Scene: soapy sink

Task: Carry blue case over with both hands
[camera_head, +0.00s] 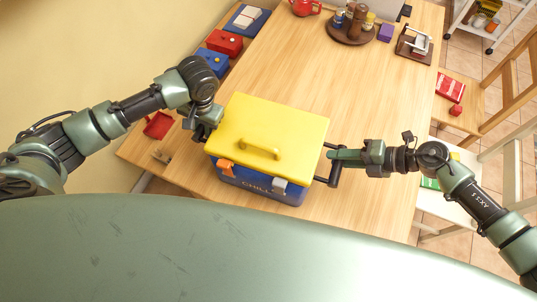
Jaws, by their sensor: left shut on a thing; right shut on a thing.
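The blue case (256,186) is a cool box with a yellow lid (269,125), a yellow handle on top, and one orange and one pale latch on its front. It is over the near part of the wooden table; I cannot tell whether it touches the top. My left gripper (211,126) is at the case's left side, shut on it, its fingertips partly hidden. My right gripper (335,166) is at the right side, shut on the dark side handle (325,180).
The wooden table (375,120) has free room behind and right of the case. A round tray (334,35) with jars, a red teapot (305,7) and a purple block (386,33) stand at the back. Red (224,42) and blue (212,61) boxes line the left edge. Chairs stand right.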

